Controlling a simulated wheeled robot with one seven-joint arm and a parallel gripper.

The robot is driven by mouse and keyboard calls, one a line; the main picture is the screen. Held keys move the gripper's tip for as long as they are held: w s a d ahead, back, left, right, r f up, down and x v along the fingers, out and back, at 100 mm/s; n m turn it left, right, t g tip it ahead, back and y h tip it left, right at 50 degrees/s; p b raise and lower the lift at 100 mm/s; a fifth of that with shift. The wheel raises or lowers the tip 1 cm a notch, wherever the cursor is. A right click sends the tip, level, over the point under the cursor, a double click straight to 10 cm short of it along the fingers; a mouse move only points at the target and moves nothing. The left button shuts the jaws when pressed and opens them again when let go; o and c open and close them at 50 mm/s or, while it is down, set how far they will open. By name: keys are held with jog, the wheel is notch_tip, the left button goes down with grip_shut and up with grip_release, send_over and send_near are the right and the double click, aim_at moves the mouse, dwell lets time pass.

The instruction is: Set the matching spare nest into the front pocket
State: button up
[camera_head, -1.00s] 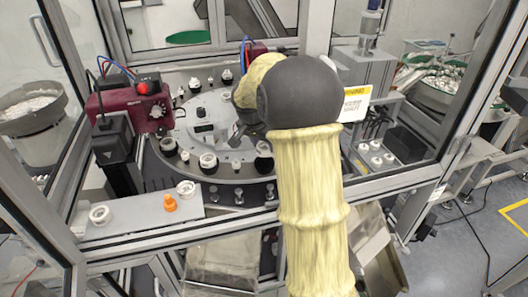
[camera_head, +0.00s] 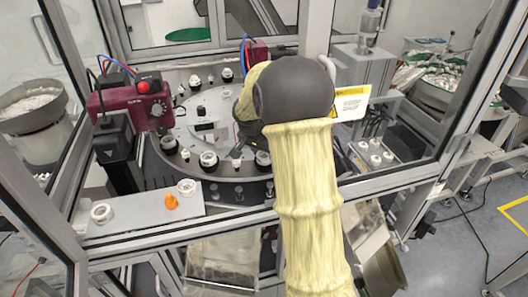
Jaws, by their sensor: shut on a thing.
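The round dial (camera_head: 200,172) carries several black-and-white nests around its rim, some wide and some narrow. A wide nest (camera_head: 209,160) stands at its front, and a narrow white-topped piece (camera_head: 236,161) shows to the right of it, just below my gripper. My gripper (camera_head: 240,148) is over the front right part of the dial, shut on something. My wrist and the small scale hide what it holds, and I cannot tell whether the narrow piece is in the jaws or on the dial. The front pocket cannot be made out clearly.
A grey shelf (camera_head: 140,219) at the front left bears two white rings (camera_head: 102,213) (camera_head: 187,187) and an orange piece (camera_head: 172,202). A maroon unit (camera_head: 130,107) stands left of the dial. Frame posts surround the cell. White round pieces (camera_head: 375,159) sit at right.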

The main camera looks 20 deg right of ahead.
jog(key=shift+f+b, duration=0.3)
jog(key=shift+f, duration=0.05)
jog(key=o, duration=1)
jog(key=shift+f, duration=0.1)
jog(key=shift+s+f, duration=0.1)
jog(key=shift+d+r+p, duration=0.1)
jog(key=shift+r+p, duration=0.35)
jog(key=shift+r, duration=0.3)
jog(key=b+v, duration=0.2)
jog(key=v, duration=1)
